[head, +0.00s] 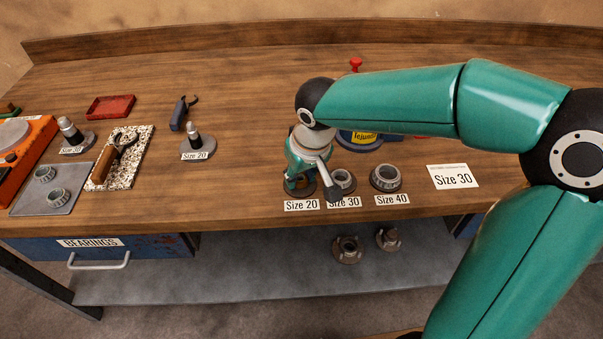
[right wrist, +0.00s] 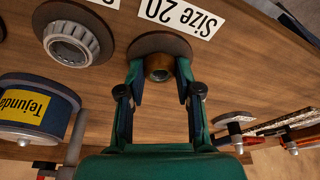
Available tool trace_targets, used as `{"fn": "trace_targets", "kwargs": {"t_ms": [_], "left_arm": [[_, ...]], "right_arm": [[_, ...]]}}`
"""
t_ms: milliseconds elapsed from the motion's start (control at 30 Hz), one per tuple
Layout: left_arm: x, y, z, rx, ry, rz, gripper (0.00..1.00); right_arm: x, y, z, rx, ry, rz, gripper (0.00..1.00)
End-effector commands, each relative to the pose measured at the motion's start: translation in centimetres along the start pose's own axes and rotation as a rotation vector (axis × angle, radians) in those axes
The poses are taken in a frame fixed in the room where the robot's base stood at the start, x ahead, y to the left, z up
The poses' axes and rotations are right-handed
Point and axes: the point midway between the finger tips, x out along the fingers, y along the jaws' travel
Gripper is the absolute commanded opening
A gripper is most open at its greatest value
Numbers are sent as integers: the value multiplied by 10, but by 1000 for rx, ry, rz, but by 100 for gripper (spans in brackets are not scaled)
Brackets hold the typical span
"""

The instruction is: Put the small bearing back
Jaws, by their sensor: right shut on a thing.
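My right gripper (head: 301,186) reaches down over the dark disc behind the "Size 20" label (head: 302,205) at the front of the bench. In the right wrist view its fingers (right wrist: 160,85) are shut around the small bearing (right wrist: 158,68), a small ring with a brownish side and a grey opening. The bearing is at the brown round disc (right wrist: 160,43) by the "Size 20" label (right wrist: 180,14); I cannot tell whether it touches the disc. In the head view the gripper mostly hides it. My left gripper is not in view.
The Size 30 bearing (head: 343,179) stands close beside the gripper, the Size 40 bearing (head: 386,176) further right. A blue tin (head: 352,146) is behind. Left are the Size 20 stub (head: 193,143), a speckled board (head: 130,172) and a grey plate (head: 38,203) with two bearings.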

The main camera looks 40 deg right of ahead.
Motion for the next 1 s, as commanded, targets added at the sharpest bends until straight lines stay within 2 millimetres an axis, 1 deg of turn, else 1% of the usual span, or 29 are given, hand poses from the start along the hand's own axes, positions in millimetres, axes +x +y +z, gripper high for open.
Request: {"fn": "trace_targets", "kwargs": {"t_ms": [67,100,167,200,233,533,667,767,833,1000], "left_arm": [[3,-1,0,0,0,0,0],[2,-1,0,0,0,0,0],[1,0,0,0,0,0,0],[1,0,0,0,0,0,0],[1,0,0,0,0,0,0],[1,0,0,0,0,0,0],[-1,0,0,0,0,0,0],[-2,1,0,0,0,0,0],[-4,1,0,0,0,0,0],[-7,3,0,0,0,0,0]], "right_arm": [[2,0,0,0,1,0,0],[1,0,0,-1,0,0,39],[1,0,0,-1,0,0,49],[1,0,0,-1,0,0,56],[1,0,0,-1,0,0,59],[0,-1,0,-1,0,0,59],[-6,-1,-1,-2,2,0,59],[-18,-1,-2,-2,5,0,59],[-30,-1,-2,-2,5,-1,59],[-66,-1,-2,-2,7,-2,59]]}}
